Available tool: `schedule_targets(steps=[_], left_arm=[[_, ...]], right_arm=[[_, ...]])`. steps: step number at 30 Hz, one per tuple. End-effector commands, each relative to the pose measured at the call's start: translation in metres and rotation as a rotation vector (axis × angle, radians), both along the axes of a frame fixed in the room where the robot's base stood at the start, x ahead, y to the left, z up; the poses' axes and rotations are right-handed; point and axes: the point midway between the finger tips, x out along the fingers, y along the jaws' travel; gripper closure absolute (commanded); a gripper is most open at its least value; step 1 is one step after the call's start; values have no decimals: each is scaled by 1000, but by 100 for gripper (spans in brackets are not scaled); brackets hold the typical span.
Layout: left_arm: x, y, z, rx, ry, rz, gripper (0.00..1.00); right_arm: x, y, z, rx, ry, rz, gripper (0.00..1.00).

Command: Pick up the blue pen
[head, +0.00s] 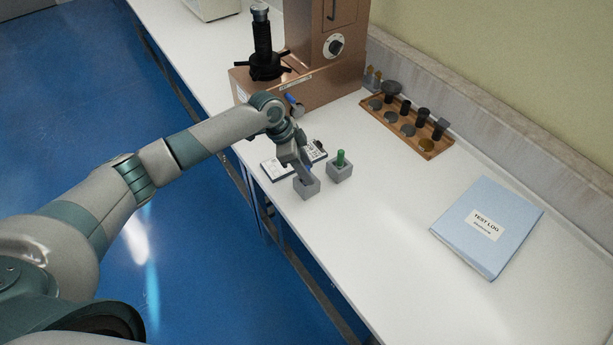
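My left gripper (303,169) reaches down over a small grey block-shaped holder (307,188) near the front edge of the white bench. A small patch of blue shows at the fingers, probably the blue pen (309,165), but most of it is hidden by the gripper. I cannot tell whether the fingers are open or shut around it. A second grey holder (340,174) stands just to the right with a green piece (341,157) upright in it. My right gripper is out of view.
White sheets (273,171) lie behind the gripper. A copper-coloured hardness tester (335,88) stands farther back. A wooden tray (433,153) of dark parts sits by the wall. A blue TEST LOG binder (505,205) lies at right. The bench (380,240) is clear in front.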

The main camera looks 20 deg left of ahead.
Motion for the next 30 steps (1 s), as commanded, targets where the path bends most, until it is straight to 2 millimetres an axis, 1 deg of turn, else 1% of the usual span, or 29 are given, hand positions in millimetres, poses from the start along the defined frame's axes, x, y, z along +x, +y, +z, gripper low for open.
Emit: schedule_targets(steps=[5, 6, 7, 10, 11, 23, 26, 30], left_arm=[[0, 0, 1, 0, 0, 0, 61], [0, 0, 1, 0, 0, 0, 66], [0, 0, 1, 0, 0, 0, 73], [0, 0, 1, 0, -1, 0, 97], [0, 0, 1, 0, -1, 0, 100], [1, 0, 3, 0, -2, -1, 100], [1, 0, 9, -1, -4, 0, 100], [2, 0, 24, -1, -6, -1, 100]], right_arm=[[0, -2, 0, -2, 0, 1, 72], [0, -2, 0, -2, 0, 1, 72], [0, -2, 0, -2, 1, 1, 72], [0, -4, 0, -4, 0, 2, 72], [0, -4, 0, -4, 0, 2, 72], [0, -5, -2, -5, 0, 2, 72], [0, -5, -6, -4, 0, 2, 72], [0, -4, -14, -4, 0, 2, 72]])
